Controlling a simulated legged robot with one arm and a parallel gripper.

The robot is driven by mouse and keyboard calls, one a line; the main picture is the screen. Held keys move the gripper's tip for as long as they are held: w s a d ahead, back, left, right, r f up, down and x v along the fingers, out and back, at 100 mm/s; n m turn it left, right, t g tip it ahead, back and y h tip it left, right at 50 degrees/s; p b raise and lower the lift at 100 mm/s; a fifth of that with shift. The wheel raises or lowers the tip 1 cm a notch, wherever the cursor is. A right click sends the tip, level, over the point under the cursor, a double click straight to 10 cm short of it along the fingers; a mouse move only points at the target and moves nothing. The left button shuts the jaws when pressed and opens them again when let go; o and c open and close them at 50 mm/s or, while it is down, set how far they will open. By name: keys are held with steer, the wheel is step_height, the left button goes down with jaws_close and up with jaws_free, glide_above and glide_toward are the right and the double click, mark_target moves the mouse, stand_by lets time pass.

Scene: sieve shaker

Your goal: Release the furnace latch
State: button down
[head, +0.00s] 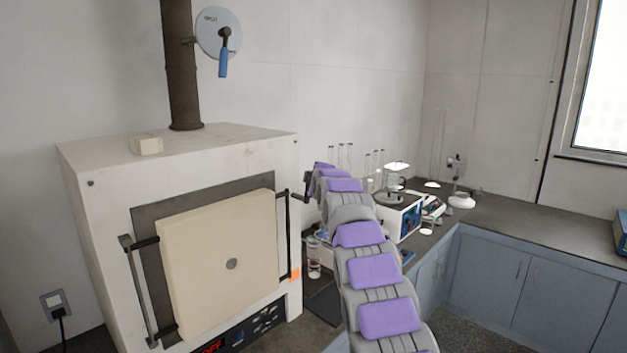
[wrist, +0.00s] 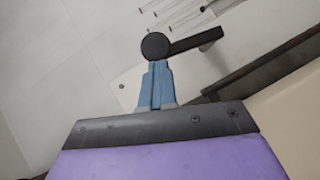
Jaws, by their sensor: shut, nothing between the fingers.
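The white furnace (head: 90,185) stands at left with its cream door (head: 205,260) closed over the dark front frame. A dark latch arm (head: 297,197) sits at the door's upper right edge. In the wrist view the latch shows as a black round knob (wrist: 156,46) with a dark bar (wrist: 195,41) running right from it. My gripper (wrist: 155,66) has blue fingers pressed together, with nothing between them. The fingertips appear right at the knob's lower edge; I cannot tell if they touch. In the head view my arm hides the fingers.
A bench (head: 490,215) with glassware and a blue-and-white device (head: 398,218) stands right of my arm. A dark flue pipe (head: 182,65) rises from the furnace. A wall disc with a blue-handled lever (head: 223,60) hangs beside it. A vertical handle (head: 138,290) is on the door's left.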

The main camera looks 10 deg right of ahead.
stand_by(0.6)
steer(key=a+v, duration=0.3)
steer(key=v, duration=0.9)
steer(key=shift+s+r+b, duration=0.2)
steer(key=shift+s+b, duration=0.1)
steer(key=shift+b, duration=0.15)
steer(key=shift+d, duration=0.1)
